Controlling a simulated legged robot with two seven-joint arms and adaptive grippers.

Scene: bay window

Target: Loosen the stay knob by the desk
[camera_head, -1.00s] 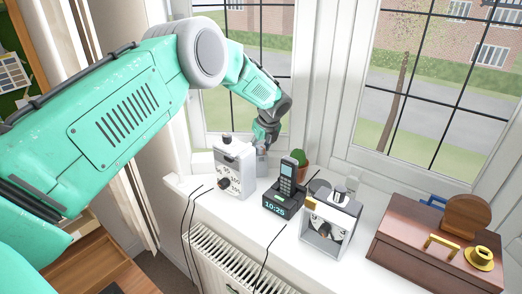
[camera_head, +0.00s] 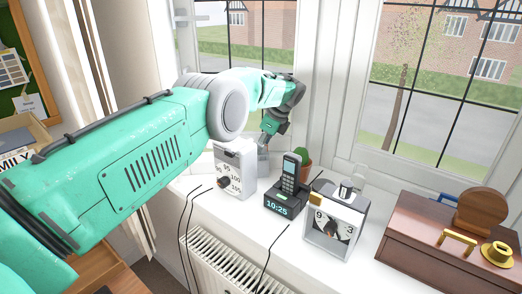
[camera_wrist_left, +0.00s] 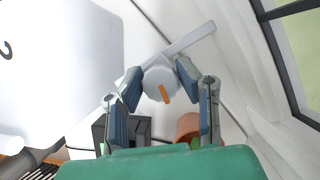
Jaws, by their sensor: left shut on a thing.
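The stay knob (camera_wrist_left: 159,79) is a round pale grey knob with an orange mark, seen in the left wrist view between my fingers. A flat grey stay bar (camera_wrist_left: 192,40) runs behind it toward the upper right. My left gripper (camera_wrist_left: 160,84) is shut on the knob, one finger on each side. In the head view my left gripper (camera_head: 264,141) is at the window end of the sill, behind the white dial box; the knob is hidden there. My right gripper is not in view.
On the sill stand a white dial box (camera_head: 236,167), a cordless phone on a clock base (camera_head: 278,206), a potted cactus (camera_head: 303,165) and a grey clock (camera_head: 333,222). A brown wooden box (camera_head: 420,245) is at right. A radiator (camera_head: 225,262) is below.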

